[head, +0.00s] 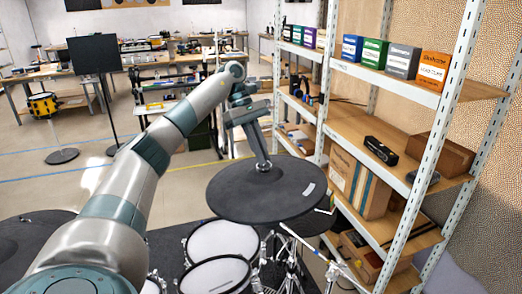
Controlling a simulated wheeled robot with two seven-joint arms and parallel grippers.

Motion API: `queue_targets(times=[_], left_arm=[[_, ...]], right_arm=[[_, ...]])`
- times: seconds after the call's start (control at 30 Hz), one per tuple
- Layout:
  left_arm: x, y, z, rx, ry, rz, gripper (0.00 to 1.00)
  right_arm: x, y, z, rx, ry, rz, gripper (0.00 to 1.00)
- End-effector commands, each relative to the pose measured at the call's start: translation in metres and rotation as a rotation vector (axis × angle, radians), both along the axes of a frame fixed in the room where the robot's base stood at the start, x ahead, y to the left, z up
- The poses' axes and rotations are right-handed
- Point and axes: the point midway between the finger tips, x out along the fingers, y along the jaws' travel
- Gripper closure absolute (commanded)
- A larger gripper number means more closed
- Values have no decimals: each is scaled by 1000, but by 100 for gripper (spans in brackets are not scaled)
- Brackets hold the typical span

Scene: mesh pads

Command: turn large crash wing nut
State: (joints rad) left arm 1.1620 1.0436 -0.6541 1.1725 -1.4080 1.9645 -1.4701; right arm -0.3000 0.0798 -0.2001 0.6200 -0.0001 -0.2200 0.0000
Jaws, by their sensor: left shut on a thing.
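A large dark round cymbal pad (266,192) sits above the drum kit in the middle of the head view. The large crash wing nut is at the pad's centre, hidden by the gripper and too small to make out. My left gripper (263,165) reaches down from above to the pad's centre and is shut on the wing nut there. My left arm comes in from the lower left and arches over the drums. My right gripper is not in view.
White mesh drum pads (222,241) lie below and left of the cymbal pad. Another dark pad (30,238) is at the lower left. A metal shelf (408,165) with boxes stands close on the right.

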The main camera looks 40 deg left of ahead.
Motion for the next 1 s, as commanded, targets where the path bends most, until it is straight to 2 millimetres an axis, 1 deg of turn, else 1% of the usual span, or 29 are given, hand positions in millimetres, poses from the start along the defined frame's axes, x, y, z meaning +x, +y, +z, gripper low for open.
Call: queue_targets(times=[0.03,0.3,0.77,0.8,0.83,0.87,1.0], left_arm=[[1,0,3,0,-6,-25,100],[1,0,2,3,-17,-127,100],[1,0,1,4,-19,-143,100],[1,0,1,4,-19,-143,86],[1,0,1,4,-19,-143,79],[1,0,1,4,-19,-143,74],[1,0,1,4,-17,-144,74]], right_arm=[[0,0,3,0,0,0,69],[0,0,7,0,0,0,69],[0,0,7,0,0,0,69],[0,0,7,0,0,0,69],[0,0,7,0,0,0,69],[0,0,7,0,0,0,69],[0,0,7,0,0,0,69]])
